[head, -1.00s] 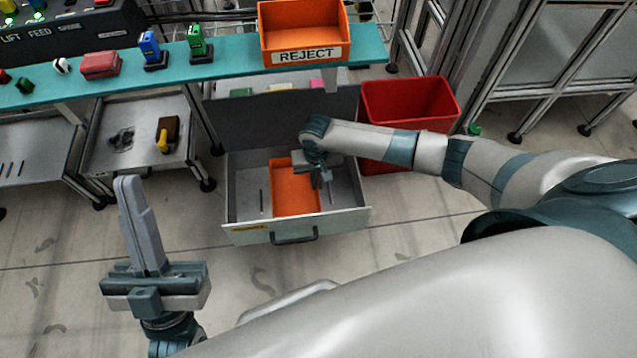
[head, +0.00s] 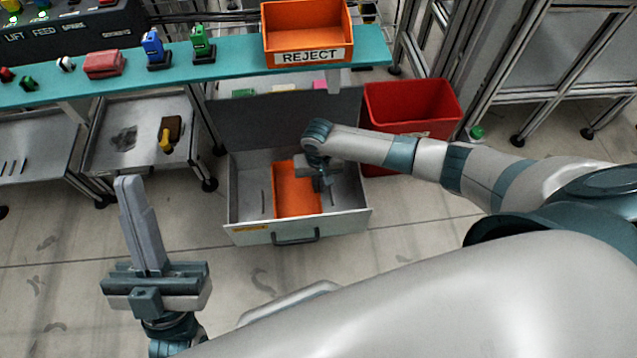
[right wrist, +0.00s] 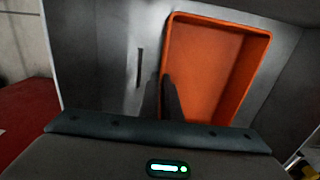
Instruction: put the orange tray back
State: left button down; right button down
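In the right wrist view the tray (right wrist: 205,65) is empty. My right gripper (head: 325,182) reaches down into the drawer at the tray's right side. In the right wrist view its fingers (right wrist: 161,82) are close together on either side of one long tray wall and look shut on it. My left gripper (head: 128,182) is held over the floor at the lower left, with its fingers together and nothing in them.
A red bin (head: 412,105) stands right of the drawer. Above, a teal shelf (head: 230,60) carries an orange REJECT bin (head: 306,32) and several small coloured parts. Metal frames stand at the right. A low table (head: 105,155) is at the left. The floor before the drawer is clear.

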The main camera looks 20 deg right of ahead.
jog(key=c, duration=2)
grip_release()
pick_arm(q)
jog(key=shift+f, duration=0.1)
